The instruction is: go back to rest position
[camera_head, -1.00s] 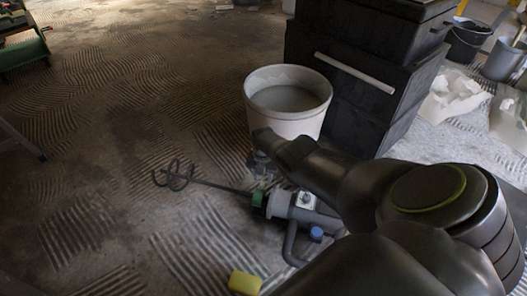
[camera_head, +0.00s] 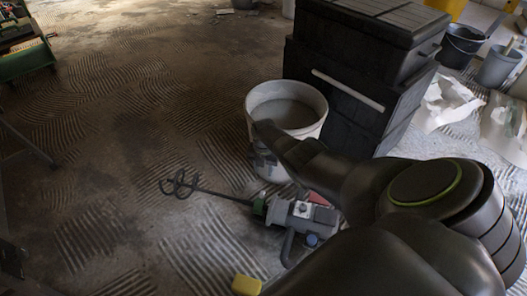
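My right arm comes in from the lower right. Its gripper (camera_head: 262,162) is small, dark and partly hidden behind my own wrist, in front of the white bucket (camera_head: 262,110) in this view. I cannot tell whether it is open or shut, and I see nothing held in it. The bucket stands upright on the floor with grey material inside. A grey power mixer (camera_head: 300,215) with a green collar and a spiral whisk (camera_head: 180,184) lies on the floor below the gripper. I cannot make out my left gripper.
A black stacked toolbox (camera_head: 345,100) stands right of the bucket. A dark bucket (camera_head: 460,45) and a grey bucket (camera_head: 498,67) stand behind it. Crumpled white sheeting (camera_head: 445,103) lies at right. A yellow block (camera_head: 246,285) is at the bottom.

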